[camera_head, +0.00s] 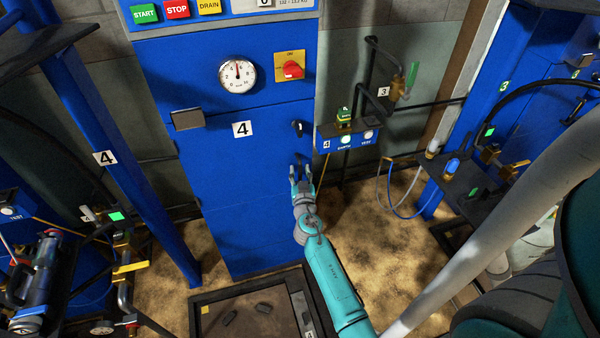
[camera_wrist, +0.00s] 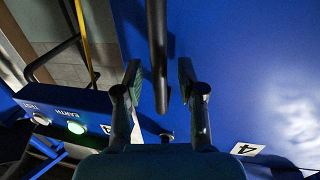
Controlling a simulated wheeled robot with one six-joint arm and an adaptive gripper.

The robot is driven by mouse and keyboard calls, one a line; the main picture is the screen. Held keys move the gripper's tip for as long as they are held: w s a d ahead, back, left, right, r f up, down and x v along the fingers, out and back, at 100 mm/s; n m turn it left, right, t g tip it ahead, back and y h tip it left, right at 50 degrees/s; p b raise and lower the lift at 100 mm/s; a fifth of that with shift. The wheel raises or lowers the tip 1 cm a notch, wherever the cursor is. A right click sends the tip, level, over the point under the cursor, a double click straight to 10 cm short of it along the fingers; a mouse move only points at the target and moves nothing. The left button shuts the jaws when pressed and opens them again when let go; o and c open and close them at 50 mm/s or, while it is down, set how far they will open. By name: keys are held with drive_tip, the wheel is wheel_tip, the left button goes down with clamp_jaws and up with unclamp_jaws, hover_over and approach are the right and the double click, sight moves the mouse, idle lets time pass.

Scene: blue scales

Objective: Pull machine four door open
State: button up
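The blue door (camera_head: 225,185) of machine four, marked with a white 4 label (camera_head: 242,129), stands flush with its cabinet and looks shut. A small black handle (camera_head: 298,127) sits at its right edge. My gripper (camera_head: 299,164) is just below that handle, fingers pointing up toward it. In the wrist view my gripper (camera_wrist: 160,75) is open, with a dark upright bar (camera_wrist: 157,45), likely the handle, showing between the fingertips. Gaps show on both sides of the bar. I cannot tell how deep it sits between the fingers.
A blue box with EARTH and TEST buttons (camera_head: 346,139) sticks out right of the door. A dark floor tray (camera_head: 210,312) lies in front of the cabinet. A blue post (camera_head: 128,165) stands to the left. Floor (camera_head: 365,235) is clear on the right.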

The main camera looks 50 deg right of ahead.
clamp_jaws()
drive_tip(key=shift+a, duration=0.1)
